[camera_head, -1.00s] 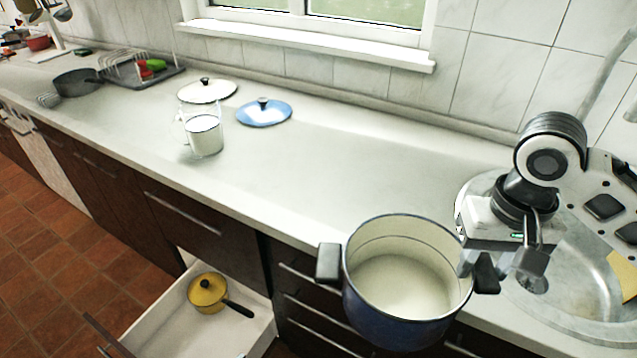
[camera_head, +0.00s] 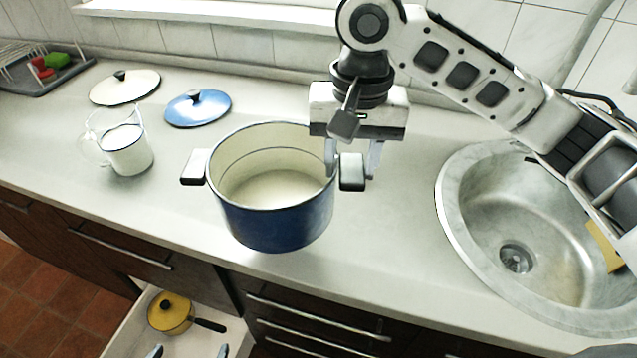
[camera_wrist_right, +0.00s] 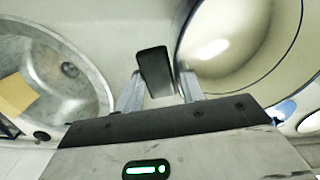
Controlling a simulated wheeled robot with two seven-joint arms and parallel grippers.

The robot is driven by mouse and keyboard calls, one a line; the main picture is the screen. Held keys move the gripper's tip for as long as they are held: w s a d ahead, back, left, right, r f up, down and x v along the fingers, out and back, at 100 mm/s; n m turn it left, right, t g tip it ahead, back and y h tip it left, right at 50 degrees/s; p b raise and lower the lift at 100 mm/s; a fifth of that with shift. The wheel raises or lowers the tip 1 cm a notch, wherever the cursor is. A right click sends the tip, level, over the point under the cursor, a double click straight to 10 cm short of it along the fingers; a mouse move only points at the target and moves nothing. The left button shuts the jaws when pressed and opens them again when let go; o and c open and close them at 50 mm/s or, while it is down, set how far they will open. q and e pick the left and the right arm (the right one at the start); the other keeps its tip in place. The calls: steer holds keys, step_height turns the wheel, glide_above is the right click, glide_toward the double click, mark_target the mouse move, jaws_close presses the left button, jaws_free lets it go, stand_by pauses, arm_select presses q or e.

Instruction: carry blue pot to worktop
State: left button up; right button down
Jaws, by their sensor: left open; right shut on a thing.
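The blue pot (camera_head: 275,225) is upright, with a cream inside and a dark handle on each side. It appears over the front part of the pale worktop (camera_head: 400,235); I cannot tell whether its base touches the surface. My right gripper (camera_head: 353,165) is shut on the pot's right handle (camera_head: 352,178). In the right wrist view, that handle (camera_wrist_right: 155,70) lies between the fingers, with the pot (camera_wrist_right: 235,45) beside it. My left gripper (camera_head: 188,351) shows only its two fingertips at the bottom edge, apart and empty, over the open drawer.
The sink (camera_head: 460,235) is right of the pot. A white jug (camera_head: 128,155), a blue lid (camera_head: 198,107) and a cream lid (camera_head: 125,86) stand to the left. A yellow pan (camera_head: 170,313) sits in the open drawer (camera_head: 125,335). The worktop between jug and pot is clear.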

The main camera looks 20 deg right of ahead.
steer(key=r, duration=0.1)
steer(key=a+r+m, duration=0.1)
steer(key=s+r+m, duration=0.1)
steer(key=shift+a+r, duration=0.1)
steer(key=shift+a, duration=0.3)
steer(key=shift+w+r+m, duration=0.15)
steer(key=shift+r+m, duration=0.1)
steer(key=shift+m, duration=0.05)
arm_select(q)
steer(key=shift+s+a+p, duration=0.1)
steer(key=shift+s+p, duration=0.5)
steer(key=shift+s, duration=0.35)
arm_select(e)
steer(key=w+d+f, duration=0.8)
steer(key=d+f, duration=0.3)
steer(key=f, duration=0.1)
steer(key=shift+w+f, duration=0.15)
steer(key=shift+f, duration=0.35)
steer(key=c, duration=0.9)
jaws_free()
steer(key=shift+f, duration=0.1)
arm_select(q)
steer(key=shift+s+f, duration=0.1)
arm_select(e)
steer(key=shift+o, duration=0.2)
